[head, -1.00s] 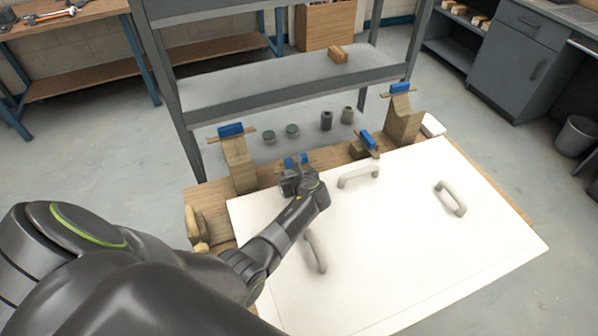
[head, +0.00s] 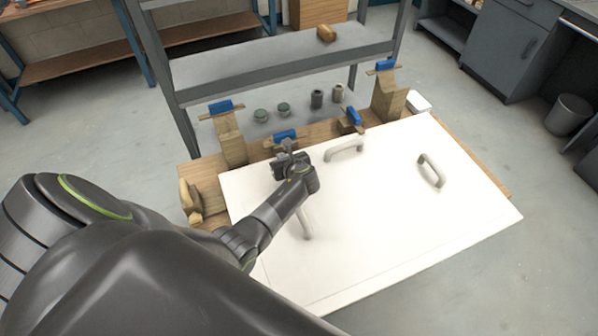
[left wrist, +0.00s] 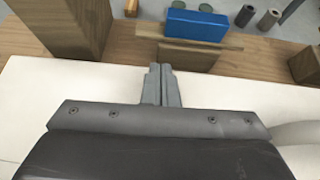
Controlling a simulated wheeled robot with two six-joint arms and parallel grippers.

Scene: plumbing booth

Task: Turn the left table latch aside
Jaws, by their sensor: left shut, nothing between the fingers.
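The left table latch is a low wooden block with a blue piece (head: 285,135) on a thin wooden bar, at the panel's far edge in the head view. Its bar lies roughly along that edge. In the left wrist view the blue piece (left wrist: 197,25) is up and right of my fingers. My left gripper (head: 287,148) is shut and empty, just on the near side of the latch. Its fingertips (left wrist: 160,68) point at the left part of the block; I cannot tell if they touch. My right gripper is not in view.
A white panel (head: 390,220) with grey handles lies on the wooden table. A second low latch (head: 354,117) is to the right, its bar slanted. Tall wooden posts (head: 232,145) with blue-topped bars stand at both sides. A grey shelf (head: 270,60) is behind.

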